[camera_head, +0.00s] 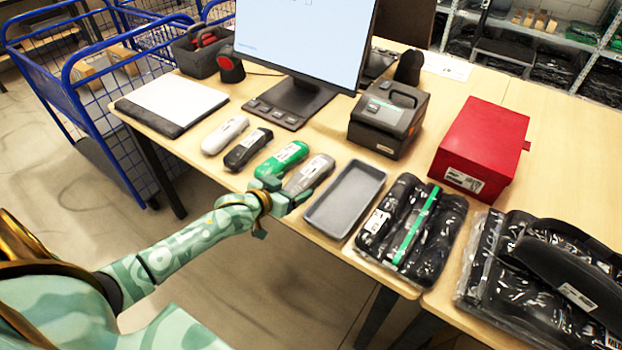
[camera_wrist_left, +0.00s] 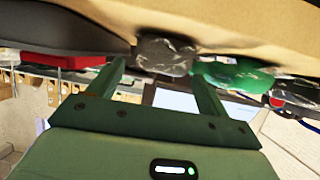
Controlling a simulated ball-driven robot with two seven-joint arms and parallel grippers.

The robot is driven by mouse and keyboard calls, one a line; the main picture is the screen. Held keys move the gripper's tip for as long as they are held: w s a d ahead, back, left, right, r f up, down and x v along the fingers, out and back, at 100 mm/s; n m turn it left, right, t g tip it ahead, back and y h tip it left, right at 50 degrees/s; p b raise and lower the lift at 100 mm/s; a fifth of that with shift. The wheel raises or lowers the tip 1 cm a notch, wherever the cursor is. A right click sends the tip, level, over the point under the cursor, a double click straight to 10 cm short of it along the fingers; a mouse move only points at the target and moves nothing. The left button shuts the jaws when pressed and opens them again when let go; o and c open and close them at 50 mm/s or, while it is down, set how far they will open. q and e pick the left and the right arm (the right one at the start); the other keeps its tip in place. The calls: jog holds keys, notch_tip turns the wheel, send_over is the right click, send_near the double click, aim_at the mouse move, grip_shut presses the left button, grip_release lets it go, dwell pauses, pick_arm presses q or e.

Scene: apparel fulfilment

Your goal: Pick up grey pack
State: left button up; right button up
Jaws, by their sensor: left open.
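The grey pack (camera_head: 311,173) is a slim rounded bundle with a white label, lying on the table. It is at the right end of a row, beside the green pack (camera_head: 281,160). My left gripper (camera_head: 287,192) is open at the grey pack's near end, by the table's front edge. In the left wrist view, the grey pack (camera_wrist_left: 165,52) shows ahead, between the two spread fingers of the gripper (camera_wrist_left: 159,76). The green pack (camera_wrist_left: 237,76) is to its right there. Contact with the grey pack cannot be told. My right gripper is not in view.
A black pack (camera_head: 248,149) and a white pack (camera_head: 225,135) continue the row leftward. An empty grey tray (camera_head: 337,227) lies close right of the grey pack. Beyond are bagged black garments (camera_head: 432,228), a red box (camera_head: 481,147), a label printer (camera_head: 388,118) and a monitor (camera_head: 305,40).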

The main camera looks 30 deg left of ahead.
aim_at(300, 183)
pick_arm(q)
jog(key=b+x, duration=0.1)
jog(key=x, duration=0.3)
jog(key=shift+s+f+b, duration=0.1)
jog(key=shift+f+b, duration=0.2)
jog(key=shift+b, duration=0.05)
jog(key=shift+r, duration=0.2)
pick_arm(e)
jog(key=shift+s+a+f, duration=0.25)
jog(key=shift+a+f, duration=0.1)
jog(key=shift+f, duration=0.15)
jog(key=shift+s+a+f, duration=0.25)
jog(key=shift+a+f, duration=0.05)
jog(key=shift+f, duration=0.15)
pick_arm(q)
jog(key=c, duration=1)
jog(key=shift+c, duration=0.4)
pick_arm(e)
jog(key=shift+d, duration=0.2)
pick_arm(q)
jog(key=shift+r, duration=0.1)
